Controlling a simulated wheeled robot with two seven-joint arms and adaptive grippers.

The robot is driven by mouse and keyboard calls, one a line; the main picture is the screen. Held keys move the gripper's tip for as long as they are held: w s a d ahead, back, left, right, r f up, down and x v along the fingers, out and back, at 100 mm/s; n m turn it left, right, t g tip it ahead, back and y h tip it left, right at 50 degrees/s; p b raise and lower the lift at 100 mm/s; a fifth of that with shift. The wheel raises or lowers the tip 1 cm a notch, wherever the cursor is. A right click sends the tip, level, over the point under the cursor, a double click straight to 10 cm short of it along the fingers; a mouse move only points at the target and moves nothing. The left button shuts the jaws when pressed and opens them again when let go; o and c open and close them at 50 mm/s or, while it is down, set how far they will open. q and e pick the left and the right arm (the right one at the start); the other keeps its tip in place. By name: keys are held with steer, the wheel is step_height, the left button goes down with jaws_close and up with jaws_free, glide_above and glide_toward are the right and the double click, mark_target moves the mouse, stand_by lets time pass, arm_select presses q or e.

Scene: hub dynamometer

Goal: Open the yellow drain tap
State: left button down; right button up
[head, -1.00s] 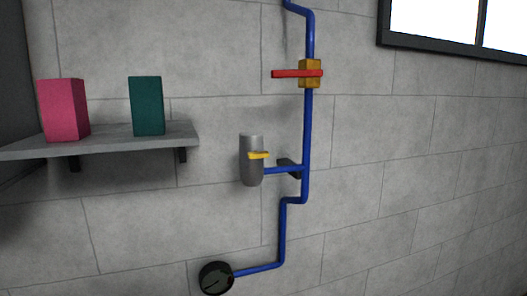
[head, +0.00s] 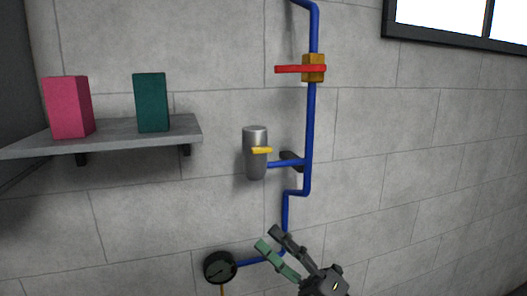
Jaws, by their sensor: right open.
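The yellow drain tap (head: 261,150) is a small lever on the front of a grey metal cylinder (head: 255,170) beside the wall. It points sideways, roughly level. A short blue pipe joins the cylinder to the main pipe on its right. My right gripper (head: 268,239) is at the bottom of the head view, below the tap and a little right of it. Its two fingers, one green and one dark, are apart with nothing between them. The fingers point up and left, and overlap the lower blue pipe in the picture. My left gripper is not in view.
A blue pipe (head: 309,125) runs down the wall, with a red lever (head: 297,69) on a brass valve (head: 314,68) above. A black gauge (head: 220,267) sits at lower left. A shelf (head: 120,142) holds a pink box (head: 68,107) and a green box (head: 151,102).

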steer(key=s+a+r+n+g+h, duration=0.1)
steer(key=s+a+r+n+g, duration=0.1)
steer(key=s+a+n+g, duration=0.6)
steer(key=m+t+h, duration=0.2)
steer(key=t+h, duration=1.2)
steer(key=h, duration=0.1)
glide_toward(263, 151)
steer(key=w, duration=0.2)
steer(key=p+x, duration=0.1)
steer(key=x, duration=0.1)
steer(key=p+x, duration=0.2)
steer(key=x, duration=0.1)
steer(key=shift+w+a+r, duration=0.2)
steer(key=shift+w+a, duration=0.05)
steer(key=shift+a, duration=0.15)
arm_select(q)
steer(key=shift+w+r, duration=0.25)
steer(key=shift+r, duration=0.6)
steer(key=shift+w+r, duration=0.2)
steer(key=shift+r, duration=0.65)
arm_select(e)
steer(key=shift+x, duration=0.8)
steer(key=shift+f, duration=0.1)
steer(key=shift+c, duration=0.2)
steer(key=c, duration=1.1)
